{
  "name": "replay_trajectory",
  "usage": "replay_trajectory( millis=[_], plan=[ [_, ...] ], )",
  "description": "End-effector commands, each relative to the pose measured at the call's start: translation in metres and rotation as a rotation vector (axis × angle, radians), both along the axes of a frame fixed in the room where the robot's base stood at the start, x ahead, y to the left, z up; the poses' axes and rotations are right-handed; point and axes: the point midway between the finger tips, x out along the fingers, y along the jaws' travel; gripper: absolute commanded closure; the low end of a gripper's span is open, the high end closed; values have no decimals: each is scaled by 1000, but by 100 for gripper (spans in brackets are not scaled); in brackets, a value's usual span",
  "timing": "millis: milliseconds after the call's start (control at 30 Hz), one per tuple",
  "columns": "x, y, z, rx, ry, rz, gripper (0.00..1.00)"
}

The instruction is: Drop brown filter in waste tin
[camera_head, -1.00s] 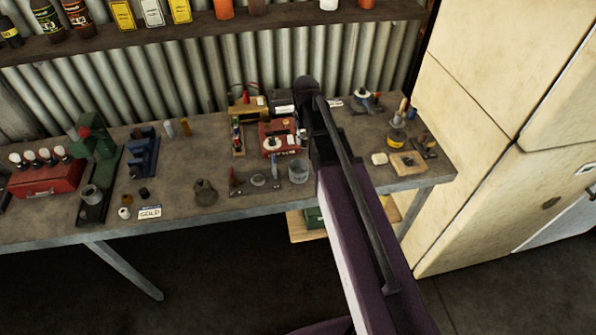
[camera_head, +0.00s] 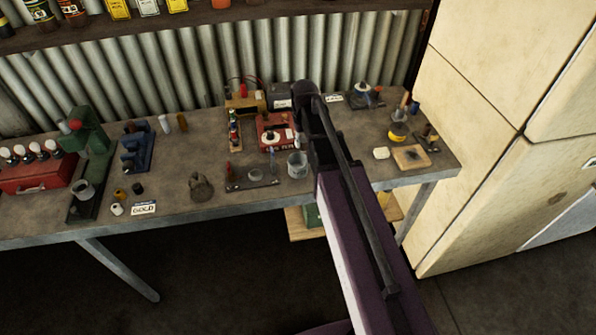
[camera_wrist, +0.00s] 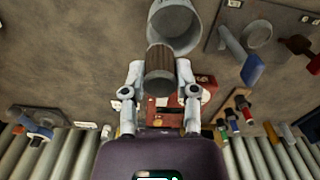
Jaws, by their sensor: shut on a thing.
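The brown filter (camera_wrist: 159,68) is a ribbed cylinder with a grey end, seen in the wrist view. My gripper (camera_wrist: 159,75) is shut on it, one finger on each side. The waste tin seems to be the open grey tin (camera_wrist: 175,22) at the top of the wrist view; the filter overlaps its lower rim there. I cannot tell whether the filter is over the opening or beside it. The tin (camera_head: 297,164) stands upright near the bench's front edge in the head view. My arm hides most of the gripper there, and I cannot make out the filter.
A red device (camera_head: 275,132) stands behind the tin on the workbench (camera_head: 225,165). A dark plate (camera_head: 240,184) with small parts lies left of the tin. A white block (camera_head: 381,153) and a wooden board (camera_head: 411,157) lie to the right.

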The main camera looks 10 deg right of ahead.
Motion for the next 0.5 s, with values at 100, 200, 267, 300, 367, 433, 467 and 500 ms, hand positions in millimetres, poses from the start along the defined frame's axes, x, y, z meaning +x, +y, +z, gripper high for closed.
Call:
replay_trajectory(
  millis=[100,200,267,300,367,433,467,500],
  plan=[
    [0,0,-8,0,0,0,90],
    [0,0,-11,0,0,1,90],
    [0,1,-11,0,0,1,90],
    [0,1,-11,0,0,1,90],
    [0,1,-11,0,0,1,90],
    [0,1,-11,0,0,1,90],
    [0,1,-11,0,0,1,90],
    [0,1,-11,0,0,1,90]
  ],
)
